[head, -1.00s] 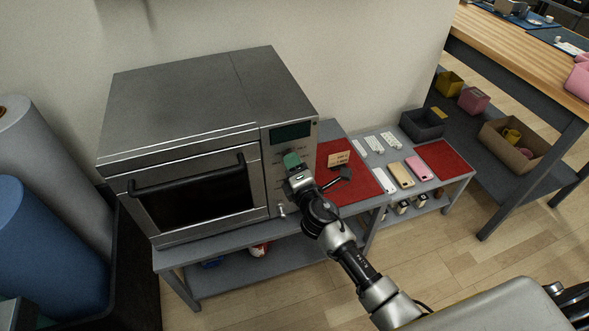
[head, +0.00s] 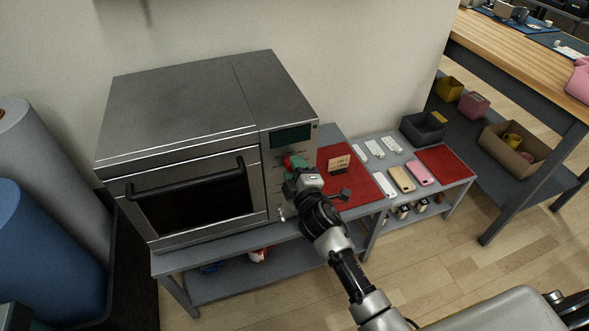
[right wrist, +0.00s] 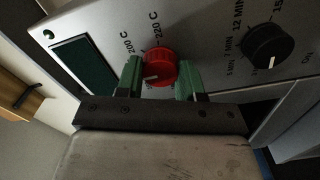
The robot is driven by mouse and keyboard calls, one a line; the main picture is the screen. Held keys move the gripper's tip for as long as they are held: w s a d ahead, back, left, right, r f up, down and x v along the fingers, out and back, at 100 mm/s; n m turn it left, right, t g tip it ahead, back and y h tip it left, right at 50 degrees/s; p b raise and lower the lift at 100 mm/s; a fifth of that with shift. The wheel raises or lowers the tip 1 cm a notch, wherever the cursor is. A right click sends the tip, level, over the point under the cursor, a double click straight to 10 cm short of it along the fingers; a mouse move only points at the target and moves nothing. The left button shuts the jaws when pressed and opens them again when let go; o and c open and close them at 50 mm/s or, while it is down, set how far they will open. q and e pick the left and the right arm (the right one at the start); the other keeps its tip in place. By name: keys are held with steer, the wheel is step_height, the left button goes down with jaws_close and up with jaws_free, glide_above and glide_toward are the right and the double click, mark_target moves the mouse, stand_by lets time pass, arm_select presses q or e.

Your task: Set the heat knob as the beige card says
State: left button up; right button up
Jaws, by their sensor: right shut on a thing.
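The press oven (head: 190,180) stands on a grey bench. Its red heat knob (right wrist: 161,66) is on the front panel, with "200 C" and "220 C" readable beside it. The knob's white mark points toward the lower left in the right wrist view; the label there is too small or hidden to read. My right gripper (right wrist: 161,80) has its green fingers on both sides of the knob and is shut on it. In the head view the right gripper (head: 293,165) covers most of the knob. The beige card (head: 339,164) stands on a red mat; its writing is too small to read. My left gripper is out of view.
A black timer knob (right wrist: 267,47) with minute labels sits beside the heat knob. A dark display (head: 290,136) is above. The oven door has a black handle (head: 190,181). Phone-like slabs (head: 402,178) and a grey bin (head: 423,127) are on the bench to the right.

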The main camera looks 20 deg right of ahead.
stand_by(0.4)
steer(key=o, duration=0.9)
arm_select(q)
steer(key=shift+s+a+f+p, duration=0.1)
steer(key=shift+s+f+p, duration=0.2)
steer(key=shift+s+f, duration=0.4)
arm_select(e)
steer(key=s, duration=1.1)
steer(key=shift+d, duration=0.2)
steer(key=shift+w, duration=0.1)
